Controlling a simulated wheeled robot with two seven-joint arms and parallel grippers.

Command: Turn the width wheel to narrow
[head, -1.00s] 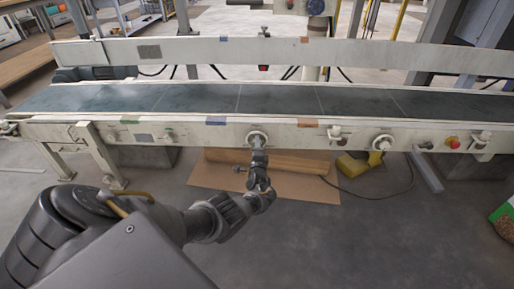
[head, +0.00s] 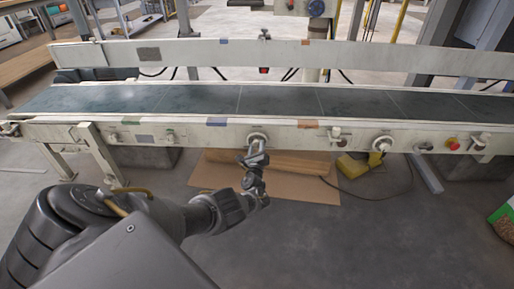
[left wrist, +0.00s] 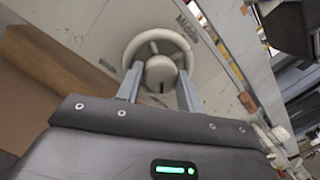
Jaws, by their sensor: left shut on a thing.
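The width wheel (head: 257,137) is a small pale round handwheel on the front rail of the conveyor, between a blue mark (head: 217,122) and an orange mark (head: 308,123). My left gripper (head: 256,153) reaches it from below and in front. In the left wrist view, the wheel (left wrist: 145,47) shows as a spoked ring with a round hub (left wrist: 160,70). The two fingers of my left gripper (left wrist: 160,88) are shut on the wheel, one on each side of the hub. My right gripper is out of view.
The conveyor belt (head: 280,101) runs across behind the wheel. Other knobs (head: 382,143) and a red button (head: 453,143) sit along the rail to the right. A cardboard sheet with a brown roll (head: 300,163) and a yellow pedal (head: 353,167) lie on the floor below.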

